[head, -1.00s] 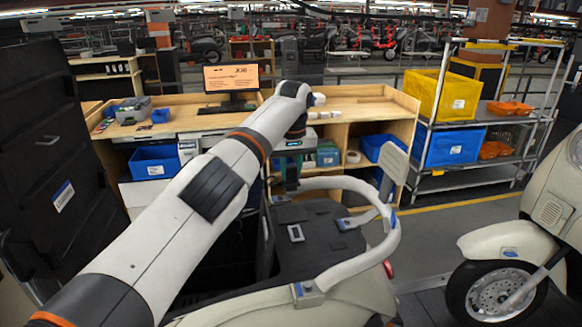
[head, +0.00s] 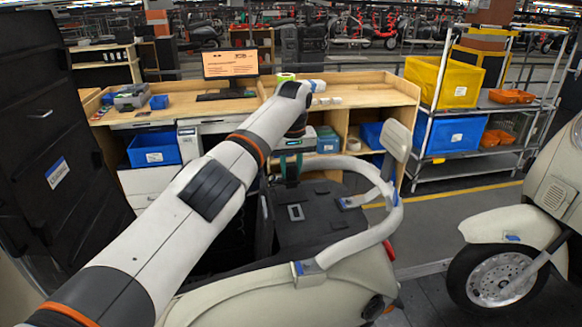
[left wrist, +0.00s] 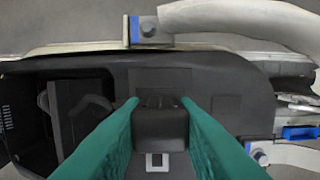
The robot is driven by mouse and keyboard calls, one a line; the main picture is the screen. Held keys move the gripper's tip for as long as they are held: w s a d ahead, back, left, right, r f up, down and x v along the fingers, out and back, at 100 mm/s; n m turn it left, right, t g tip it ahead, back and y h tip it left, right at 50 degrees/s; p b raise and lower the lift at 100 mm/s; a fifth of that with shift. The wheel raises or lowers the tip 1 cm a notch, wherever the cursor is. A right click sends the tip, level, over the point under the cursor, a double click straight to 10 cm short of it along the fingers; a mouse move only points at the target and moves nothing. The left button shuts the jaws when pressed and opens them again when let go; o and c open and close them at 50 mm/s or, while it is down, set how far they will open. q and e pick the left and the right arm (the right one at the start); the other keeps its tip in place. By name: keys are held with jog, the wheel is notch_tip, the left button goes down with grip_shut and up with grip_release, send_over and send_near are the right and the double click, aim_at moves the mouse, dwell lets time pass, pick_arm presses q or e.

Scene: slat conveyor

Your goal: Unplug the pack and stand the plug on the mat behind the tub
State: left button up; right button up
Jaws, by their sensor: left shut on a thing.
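My left gripper (left wrist: 160,103) has its teal fingers shut on a black blocky plug (left wrist: 160,128) in the left wrist view. It is over the black deck behind the tub; I cannot tell whether the plug touches the deck. In the head view the left gripper (head: 291,170) is above the far part of the deck (head: 325,222), and the plug is hard to make out. The open dark tub (left wrist: 22,120) is at left in the wrist view, with a dark grey block, seemingly the pack (left wrist: 85,115), inside. The mat's outline is not clear. My right gripper is not in view.
A pale grab rail (head: 350,245) curves around the deck's right side, with a backrest pad (head: 398,140) beyond. A wooden workbench (head: 360,90) stands behind. A wheeled rack (head: 470,165) with bins and another scooter (head: 510,235) are at right.

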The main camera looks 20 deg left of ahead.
pick_arm(q)
jog(key=shift+f+b, duration=0.35)
jog(key=shift+f, duration=0.75)
jog(key=o, duration=1.1)
jog(key=shift+c, duration=0.2)
jog(key=shift+r+b, duration=0.3)
jog(key=shift+r, duration=0.25)
jog(key=r, duration=0.3)
jog(key=r+b, duration=0.1)
jog(key=r, duration=0.1)
jog(key=shift+s+d+r, duration=0.1)
jog(key=shift+s+d, duration=0.15)
jog(key=shift+s, duration=0.05)
jog(key=r, duration=0.2)
jog(key=r+p, duration=0.1)
jog(key=r, duration=0.2)
jog(key=shift+s+d+r+p, duration=0.1)
jog(key=shift+s+r+p, duration=0.2)
jog(key=shift+s, duration=0.05)
